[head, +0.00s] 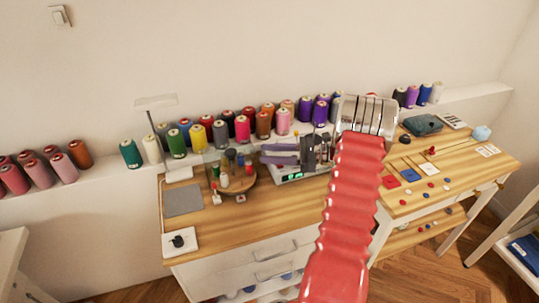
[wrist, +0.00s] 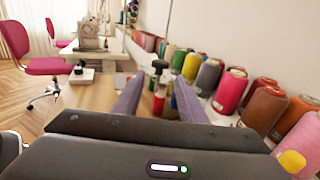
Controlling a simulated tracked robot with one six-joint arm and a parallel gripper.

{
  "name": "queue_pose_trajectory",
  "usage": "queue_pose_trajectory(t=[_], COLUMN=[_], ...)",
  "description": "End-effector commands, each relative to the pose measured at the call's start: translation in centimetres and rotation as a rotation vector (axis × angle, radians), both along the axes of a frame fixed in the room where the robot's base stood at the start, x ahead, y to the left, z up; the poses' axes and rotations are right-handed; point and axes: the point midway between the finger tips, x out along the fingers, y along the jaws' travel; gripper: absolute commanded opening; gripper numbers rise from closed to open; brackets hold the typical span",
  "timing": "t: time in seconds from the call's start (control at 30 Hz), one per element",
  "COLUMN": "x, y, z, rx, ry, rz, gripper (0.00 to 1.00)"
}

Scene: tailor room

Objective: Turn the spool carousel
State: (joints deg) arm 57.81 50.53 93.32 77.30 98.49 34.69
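The spool carousel (head: 251,184) is a round wooden turntable on the desk, carrying several small spools. Its dark knob (wrist: 160,66) stands up at the middle in the wrist view, with red and green spools below it. My gripper (head: 264,154) is just right of the carousel in the head view, its two purple fingers pointing left toward it. In the wrist view the fingers (wrist: 159,82) are spread apart, with the knob and some spools showing in the gap beyond. The gripper is open and seems to hold nothing. Its body hides the lower part of the carousel in the wrist view.
A row of large thread cones (head: 242,128) lines the ledge behind the desk. A lamp (head: 156,101) stands at the back left. A grey mat (head: 183,201) and a white pad with a black knob (head: 178,242) lie left. The desk front (head: 285,215) is clear.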

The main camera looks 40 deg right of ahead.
Motion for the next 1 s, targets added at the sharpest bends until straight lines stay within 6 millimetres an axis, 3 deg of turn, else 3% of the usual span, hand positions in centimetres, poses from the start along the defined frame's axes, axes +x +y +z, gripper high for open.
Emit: queue_pose_trajectory(t=[0.17, 0.53, 1.0], x=[0.5, 0.0, -4.7], y=[2.7, 12.9, 23.4], z=[1.5, 5.5, 9.0], rx=[-0.074, -0.385, -0.821], ry=[0.005, 0.001, -0.092], rz=[0.061, 0.306, 0.621], gripper=[0.25, 0.0, 0.0])
